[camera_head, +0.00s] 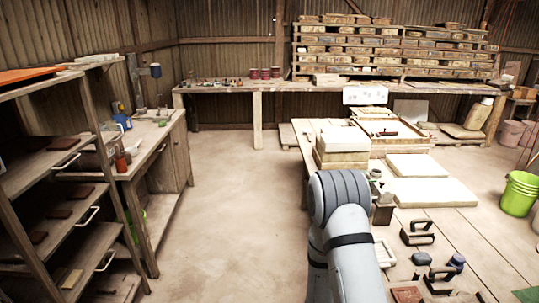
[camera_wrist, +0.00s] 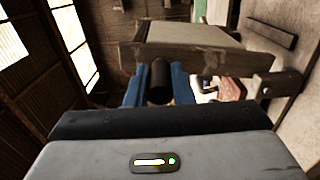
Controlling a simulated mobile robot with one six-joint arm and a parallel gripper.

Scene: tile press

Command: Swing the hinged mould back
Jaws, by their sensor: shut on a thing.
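In the wrist view my gripper (camera_wrist: 158,92) has its two blue fingers on either side of a dark round handle (camera_wrist: 159,74). It is shut on this handle. Just beyond the handle is the hinged mould (camera_wrist: 200,60), a wooden frame with a pale grey face on its upper side. A metal fitting (camera_wrist: 262,88) shows at its right end. In the head view my arm rises in front of the worktable (camera_head: 473,241) and hides the gripper and most of what it holds. A small brown and metal part shows beside the arm; I cannot tell whether it is the mould.
Pale slabs (camera_head: 432,192) and a wooden box (camera_head: 398,146) lie on the worktable. Hand tools (camera_head: 416,233) lie to the right of my arm. A drawer rack (camera_head: 50,190) and side bench (camera_head: 150,140) stand left. The floor between is clear. Green buckets (camera_head: 519,193) stand right.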

